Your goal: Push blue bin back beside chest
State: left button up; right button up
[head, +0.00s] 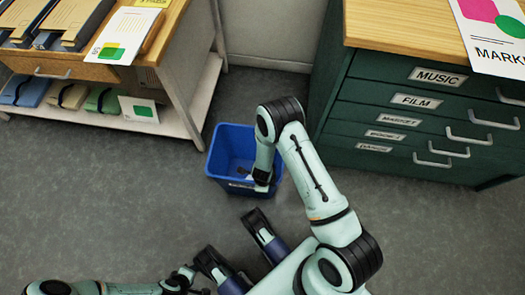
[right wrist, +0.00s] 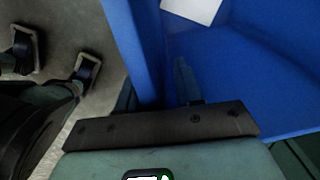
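The blue bin (head: 223,150) stands upright on the floor between the wooden table on the left and the green chest (head: 375,125) on the right. A floor gap separates it from the chest. My right gripper (head: 262,183) is at the bin's near right rim. The right wrist view shows the bin's blue wall (right wrist: 250,70) close up, with one dark finger inside the bin; the other finger is mostly hidden, so I cannot tell whether it is shut on the rim. My left gripper (head: 190,280) is low at the bottom edge, away from the bin, its fingers unclear.
The wooden table (head: 175,65) has a low shelf (head: 165,122) with folders and stands close to the bin's left. The chest has several labelled drawers with protruding handles. Bare floor (head: 270,90) lies behind the bin, up to the wall (head: 270,30). A pale paper lies inside the bin.

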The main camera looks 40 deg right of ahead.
jog(key=shift+f, duration=0.2)
grip_shut()
dwell(1.4)
